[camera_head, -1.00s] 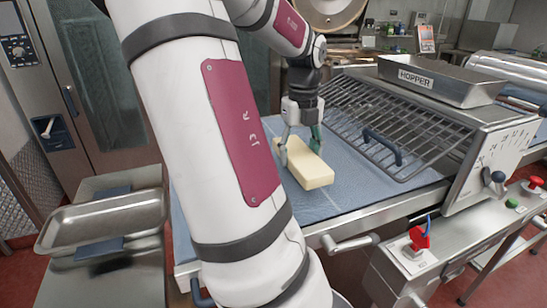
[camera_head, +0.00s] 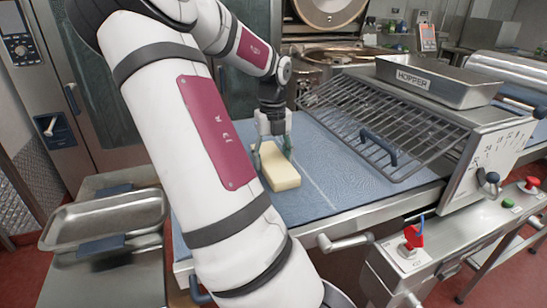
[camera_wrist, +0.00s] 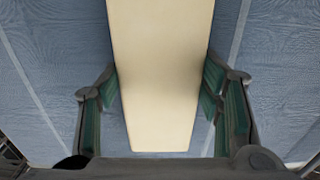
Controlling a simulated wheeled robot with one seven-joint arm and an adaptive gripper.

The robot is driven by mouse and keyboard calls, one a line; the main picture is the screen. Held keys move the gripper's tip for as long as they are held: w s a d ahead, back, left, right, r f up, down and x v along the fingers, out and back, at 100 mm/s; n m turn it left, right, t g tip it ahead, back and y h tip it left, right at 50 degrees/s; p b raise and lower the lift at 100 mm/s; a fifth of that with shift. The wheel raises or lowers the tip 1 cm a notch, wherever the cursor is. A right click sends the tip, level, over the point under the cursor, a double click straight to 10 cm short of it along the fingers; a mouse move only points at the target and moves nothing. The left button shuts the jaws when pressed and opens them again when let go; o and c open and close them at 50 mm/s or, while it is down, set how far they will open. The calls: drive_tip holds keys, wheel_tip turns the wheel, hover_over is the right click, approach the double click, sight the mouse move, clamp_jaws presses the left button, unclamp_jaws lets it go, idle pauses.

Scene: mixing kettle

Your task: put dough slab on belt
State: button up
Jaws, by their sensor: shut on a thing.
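The dough slab (camera_head: 280,174) is a pale yellow, long block at the left part of the blue belt (camera_head: 325,197). My gripper (camera_head: 271,156) is shut on the slab near its far end, pointing down. In the wrist view the slab (camera_wrist: 160,60) runs between the two green-padded fingers, which press on its long sides. The slab is low over the belt or resting on it; I cannot tell which. White lines run along the belt surface.
A wire guard (camera_head: 385,125) with a blue handle covers the belt's right part. A hopper (camera_head: 440,80) stands behind it. An empty metal tray (camera_head: 105,218) is at the left. A red switch (camera_head: 413,237) is at the front right. The belt right of the slab is clear.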

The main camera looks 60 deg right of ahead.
drive_tip(key=shift+f, duration=0.1)
drive_tip(key=o, duration=1.6)
